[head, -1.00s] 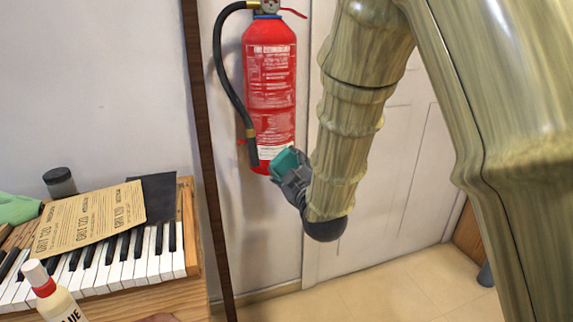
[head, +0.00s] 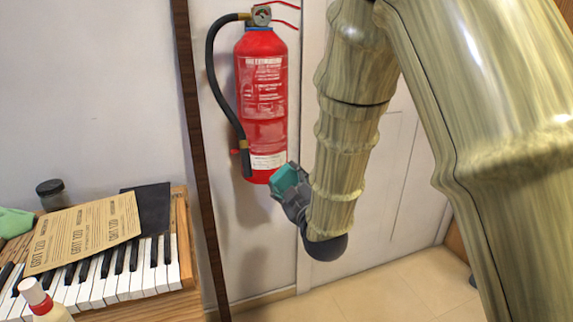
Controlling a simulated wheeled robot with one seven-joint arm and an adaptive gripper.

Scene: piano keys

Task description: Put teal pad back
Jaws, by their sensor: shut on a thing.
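The teal pad (head: 284,179) is a small teal block held at the end of my arm, in front of the lower end of the red fire extinguisher in the head view. My gripper (head: 291,189) is dark grey and shut on the teal pad. It is in the air, to the right of the keyboard and apart from it. My arm hides part of the wall behind it.
Piano keys (head: 116,283) lie at lower left under sandpaper sheets (head: 85,232). A glue bottle (head: 44,302), dark jar (head: 52,195) and green cloth (head: 14,222) are nearby. A fire extinguisher (head: 262,95) hangs on the wall. A dark upright post (head: 201,150) stands between bench and extinguisher.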

